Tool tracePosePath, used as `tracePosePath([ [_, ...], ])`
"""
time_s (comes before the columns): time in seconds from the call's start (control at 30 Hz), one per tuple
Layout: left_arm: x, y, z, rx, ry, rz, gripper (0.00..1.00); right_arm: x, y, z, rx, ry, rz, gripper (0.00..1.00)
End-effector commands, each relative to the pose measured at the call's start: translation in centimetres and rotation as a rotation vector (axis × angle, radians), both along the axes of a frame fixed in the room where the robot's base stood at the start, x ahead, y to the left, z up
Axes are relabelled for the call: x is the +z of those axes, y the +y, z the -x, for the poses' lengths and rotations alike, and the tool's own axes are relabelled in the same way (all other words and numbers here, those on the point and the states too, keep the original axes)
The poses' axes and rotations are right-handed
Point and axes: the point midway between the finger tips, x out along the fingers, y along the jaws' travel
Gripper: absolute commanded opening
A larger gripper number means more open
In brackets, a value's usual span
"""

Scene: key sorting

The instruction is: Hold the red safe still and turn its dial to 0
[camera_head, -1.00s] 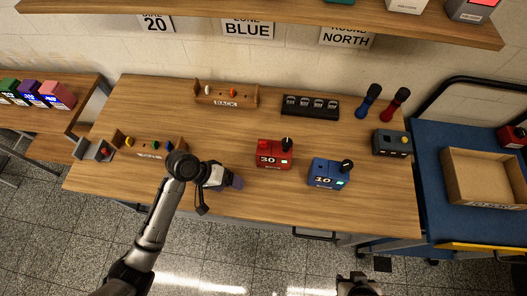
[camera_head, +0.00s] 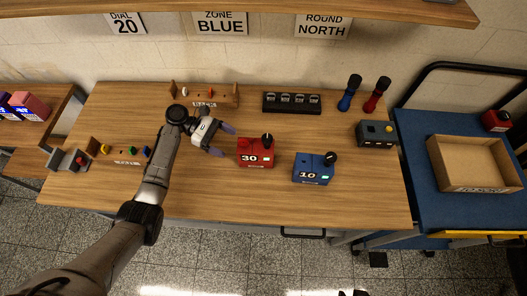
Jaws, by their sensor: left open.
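The red safe (camera_head: 255,153) stands upright near the middle of the table. Its front reads 30, and a black dial knob (camera_head: 267,138) sits on its top right. My left gripper (camera_head: 229,142) is open, with its purple-tipped fingers just left of the red safe. I cannot tell whether a finger touches it. My right gripper is not clearly in view; only a small dark part shows at the bottom edge.
A blue safe (camera_head: 313,169) reading 10 stands right of the red one. Behind are a wooden rack (camera_head: 225,101), a black holder (camera_head: 292,103) and blue and red handles (camera_head: 350,93). A grey box (camera_head: 376,134) is at right. The table's front is clear.

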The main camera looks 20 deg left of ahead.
Motion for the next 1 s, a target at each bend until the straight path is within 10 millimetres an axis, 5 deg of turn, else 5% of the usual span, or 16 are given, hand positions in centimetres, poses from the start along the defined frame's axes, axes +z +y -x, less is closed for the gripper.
tracePosePath([
  [0.23,-0.8,-1.0,0.0,0.016,0.039,0.009,0.82,-0.7,0.0,0.0,0.0,0.0,0.0,0.43],
  [0.6,-2.3,-5.7,0.0,0.014,0.036,0.009,0.82,-2.4,0.0,0.0,0.0,0.0,0.001,0.43],
  [1.0,-2.9,-8.8,0.0,0.015,0.037,0.008,0.82,-0.4,0.0,0.0,0.001,-0.002,0.001,0.43],
])
